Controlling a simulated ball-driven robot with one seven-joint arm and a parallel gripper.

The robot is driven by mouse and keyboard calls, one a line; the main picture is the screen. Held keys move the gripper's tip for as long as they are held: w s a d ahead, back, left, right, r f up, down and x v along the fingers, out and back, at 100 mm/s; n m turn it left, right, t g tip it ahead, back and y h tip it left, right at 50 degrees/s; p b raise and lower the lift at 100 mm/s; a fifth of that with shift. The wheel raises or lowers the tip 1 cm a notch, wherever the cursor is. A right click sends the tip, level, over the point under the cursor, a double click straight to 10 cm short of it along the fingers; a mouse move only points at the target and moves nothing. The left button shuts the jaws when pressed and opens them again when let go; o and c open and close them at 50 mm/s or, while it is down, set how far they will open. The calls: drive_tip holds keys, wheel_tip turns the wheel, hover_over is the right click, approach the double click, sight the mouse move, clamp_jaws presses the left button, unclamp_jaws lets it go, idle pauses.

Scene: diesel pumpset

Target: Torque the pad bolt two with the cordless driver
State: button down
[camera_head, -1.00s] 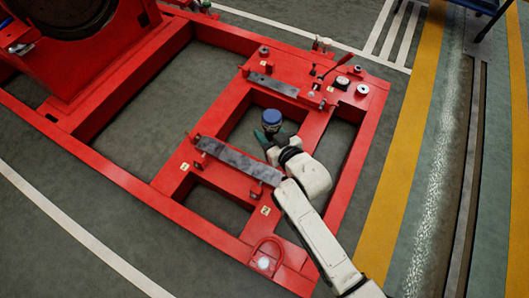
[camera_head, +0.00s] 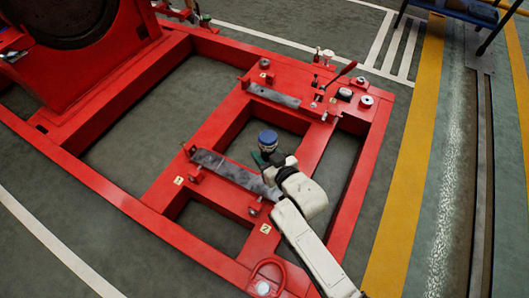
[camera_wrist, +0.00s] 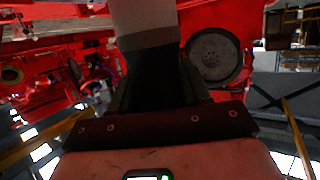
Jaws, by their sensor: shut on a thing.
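My gripper (camera_head: 262,157) is shut on the cordless driver. The driver's blue round end (camera_head: 268,139) points up in the head view; a pale red block with a small lit display (camera_wrist: 148,174) fills the bottom of the wrist view. They are above the opening in the red skid (camera_head: 222,118), beyond the near grey steel pad (camera_head: 225,168). A tag reading 2 (camera_head: 265,229) is on the skid by that pad's right end, with a small bolt (camera_head: 255,206) beside it. Another tag (camera_head: 179,180) is at its left end. The driver's tip is hidden.
A second grey pad (camera_head: 273,95) lies farther back. A red-handled lever (camera_head: 341,74) and small round fittings (camera_head: 365,101) stand at the skid's far right corner. A red lifting ring (camera_head: 267,275) is near the front. A large red housing (camera_head: 85,60) rises at upper left.

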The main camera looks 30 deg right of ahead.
drive_tip(key=shift+f+b, duration=1.8)
drive_tip(key=shift+f, duration=0.4)
drive_tip(key=shift+s+f, duration=0.1)
drive_tip(key=shift+f, duration=0.7)
idle(2.2)
